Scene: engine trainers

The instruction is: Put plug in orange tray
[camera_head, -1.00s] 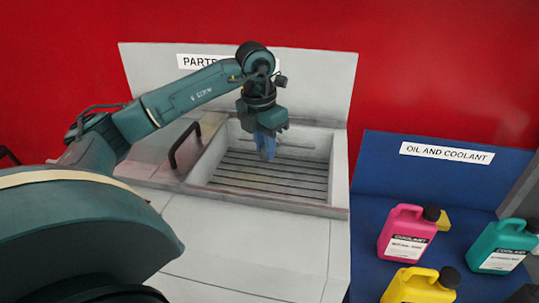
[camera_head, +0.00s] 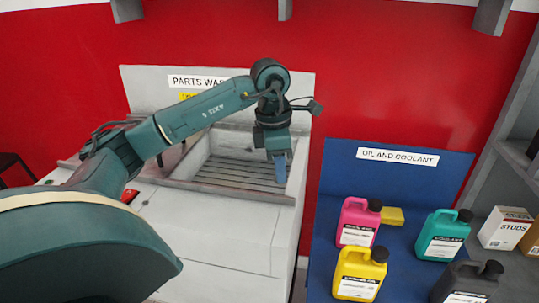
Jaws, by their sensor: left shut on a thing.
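My left gripper (camera_head: 279,165) points down over the right part of the parts washer basin (camera_head: 205,185), its blue fingers close together. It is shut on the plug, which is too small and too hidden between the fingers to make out. No orange tray shows in this view. My right gripper is not in view.
A blue oil and coolant stand (camera_head: 333,188) is right of the washer, holding pink (camera_head: 356,212), yellow (camera_head: 349,259), teal (camera_head: 432,246) and black (camera_head: 447,292) bottles and a yellow block (camera_head: 393,216). A studs box (camera_head: 507,228) sits on the far-right shelf.

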